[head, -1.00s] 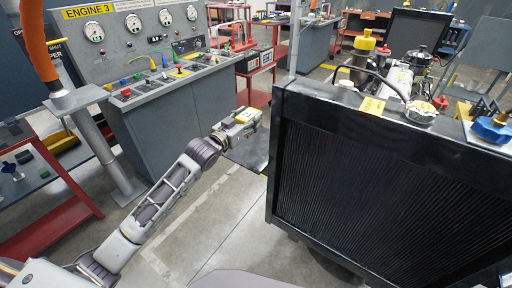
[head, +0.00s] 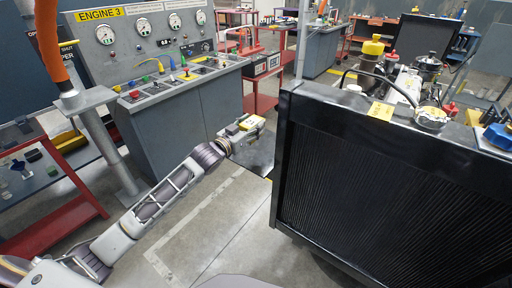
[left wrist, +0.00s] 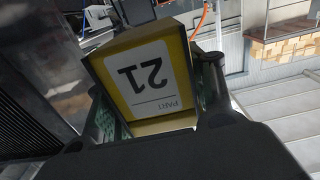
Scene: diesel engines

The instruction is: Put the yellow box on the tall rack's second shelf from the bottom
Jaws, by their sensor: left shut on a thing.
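The yellow box (head: 251,122) is held in my left gripper (head: 246,127), in front of the control console and left of the big black radiator. In the left wrist view the box (left wrist: 182,52) shows a white label reading PART 21, upside down. One finger is on each side of it, and the gripper is shut on it. The box is off the floor. My right gripper is in neither view. I cannot pick out the tall rack for sure; a shelf with brown cartons (left wrist: 285,47) shows at the right of the left wrist view.
The black radiator (head: 375,190) of an engine fills the right side. The grey ENGINE 3 console (head: 165,110) stands behind the arm. A red bench (head: 60,215) is at the left, a red cart (head: 262,75) farther back. Bare floor (head: 220,230) lies between bench and radiator.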

